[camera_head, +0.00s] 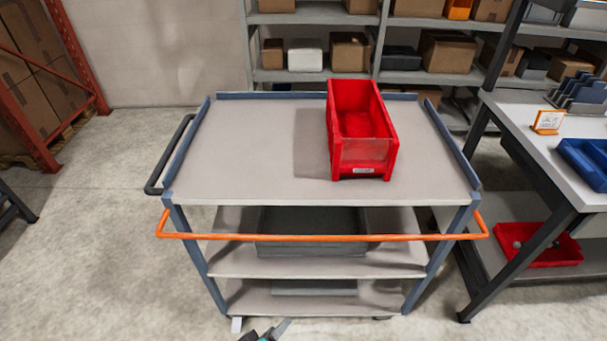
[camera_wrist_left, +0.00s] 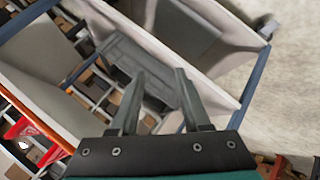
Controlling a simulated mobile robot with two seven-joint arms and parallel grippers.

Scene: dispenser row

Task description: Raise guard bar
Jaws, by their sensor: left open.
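The orange guard bar (camera_head: 320,238) runs across the front of the grey cart (camera_head: 240,150), a little below the front edge of its top shelf. Its bent ends meet the cart near the two front posts. In the left wrist view the bar (camera_wrist_left: 50,134) crosses the lower left, off to the side of the fingers. My left gripper (camera_head: 265,331) is at the bottom edge of the head view, below and in front of the bar, mostly cut off. In the wrist view my left gripper (camera_wrist_left: 160,72) is open with nothing between its fingers. My right gripper is not in view.
A red bin (camera_head: 362,135) stands on the cart's top shelf. A dark handle (camera_head: 168,155) sticks out at the cart's left. A workbench (camera_head: 540,150) stands close on the right, with shelving behind. Open floor (camera_head: 90,250) lies to the left.

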